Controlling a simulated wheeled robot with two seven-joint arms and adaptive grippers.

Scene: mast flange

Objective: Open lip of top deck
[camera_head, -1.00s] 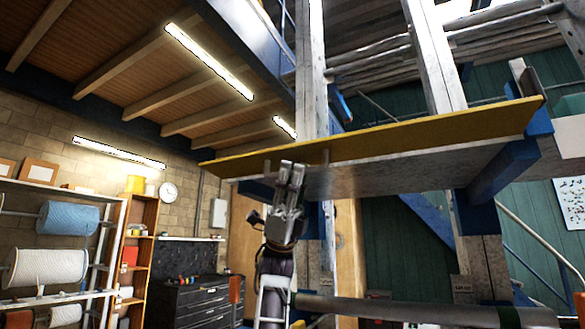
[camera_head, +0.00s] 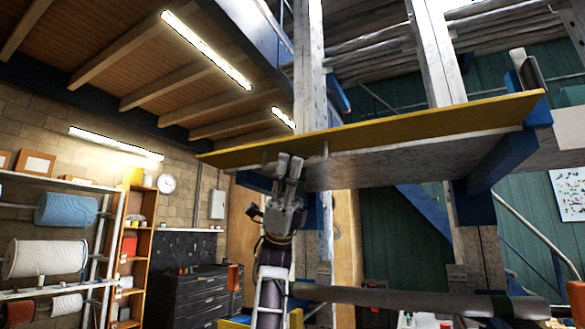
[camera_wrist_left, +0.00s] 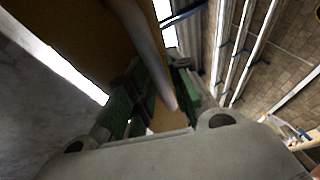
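The top deck (camera_head: 400,165) is a grey slab with a long yellow lip (camera_head: 430,124) along its near edge. The lip slopes outward, and a short grey handle post (camera_head: 325,149) stands at it. My left gripper (camera_head: 290,158) points upward at the lip, left of that post. In the left wrist view, its green-padded fingers (camera_wrist_left: 160,98) are apart. A grey bar (camera_wrist_left: 150,50) reaches down between them, with the yellow-brown lip surface (camera_wrist_left: 70,35) behind. I cannot tell whether the bar touches a finger. My right gripper is not in view.
Grey-white uprights (camera_head: 308,70) rise behind the lip, with blue brackets (camera_head: 505,160) under the deck. A grey horizontal tube (camera_head: 420,303) crosses low in front. Shelves with rolls (camera_head: 45,258) and a dark drawer cabinet (camera_head: 190,298) stand at the left.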

